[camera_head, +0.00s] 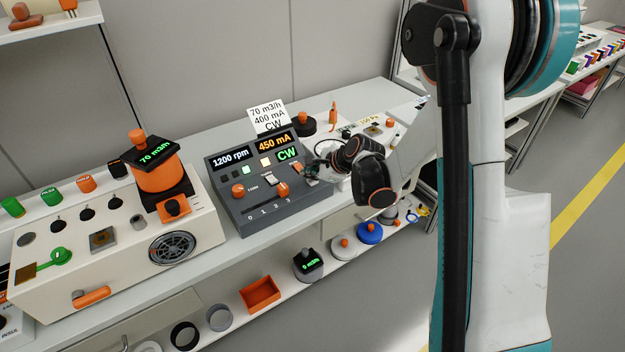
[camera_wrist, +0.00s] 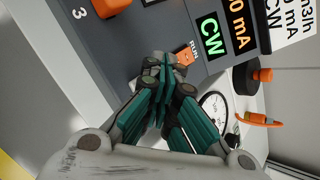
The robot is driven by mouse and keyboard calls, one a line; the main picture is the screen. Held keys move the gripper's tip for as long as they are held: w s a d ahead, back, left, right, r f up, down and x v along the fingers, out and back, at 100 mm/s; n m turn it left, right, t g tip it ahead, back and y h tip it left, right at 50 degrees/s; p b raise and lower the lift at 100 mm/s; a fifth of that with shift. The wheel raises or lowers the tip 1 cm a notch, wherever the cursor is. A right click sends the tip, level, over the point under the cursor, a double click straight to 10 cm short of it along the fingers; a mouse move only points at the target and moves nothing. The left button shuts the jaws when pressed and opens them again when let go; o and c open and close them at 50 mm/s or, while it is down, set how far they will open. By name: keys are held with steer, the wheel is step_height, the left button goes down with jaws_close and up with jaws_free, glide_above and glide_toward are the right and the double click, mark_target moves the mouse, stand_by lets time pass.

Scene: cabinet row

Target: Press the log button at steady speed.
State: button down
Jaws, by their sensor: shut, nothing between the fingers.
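The dark grey control console (camera_head: 262,205) stands on the bench, with displays reading 1200 rpm, 450 mA and CW. Several small buttons sit below the displays, among them a pale lit one (camera_head: 265,161); I cannot read which is the log button. My gripper (camera_wrist: 160,78) is shut and empty, its fingertips at the console's right part, close to a switch marked RUN (camera_wrist: 186,55). Contact cannot be told. In the head view my gripper (camera_head: 314,172) hides the console's right edge. A white card (camera_head: 267,116) behind reads 70 m3/h, 400 mA, CW.
To the left stands a cream unit (camera_head: 125,255) with an orange blower (camera_head: 157,172) whose display reads 70 m3/h. A round white gauge (camera_wrist: 215,108) is right of my gripper. A lower shelf holds an orange bin (camera_head: 260,294) and several round parts.

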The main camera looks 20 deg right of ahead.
mark_target(311, 183)
steer(key=shift+r, duration=0.5)
steer(key=shift+r+p, duration=0.15)
steer(key=shift+p, duration=0.15)
steer(key=shift+r+p, duration=1.45)
steer(key=shift+r, duration=0.9)
steer(key=shift+r, duration=0.1)
steer(key=s+a+r+n+h, duration=0.1)
steer(key=s+r+n+h, duration=0.1)
steer(key=s+r+n, duration=1)
steer(key=s+d+r+n+h, duration=0.1)
steer(key=s+n, duration=0.3)
steer(key=s, duration=0.6)
steer(key=s+r+n+h, duration=0.1)
steer(key=s+n, duration=0.4)
steer(key=s, duration=0.6)
steer(key=shift+d+r+g+h, duration=0.3)
steer(key=shift+d+r+g, duration=0.1)
steer(key=shift+r, duration=0.5)
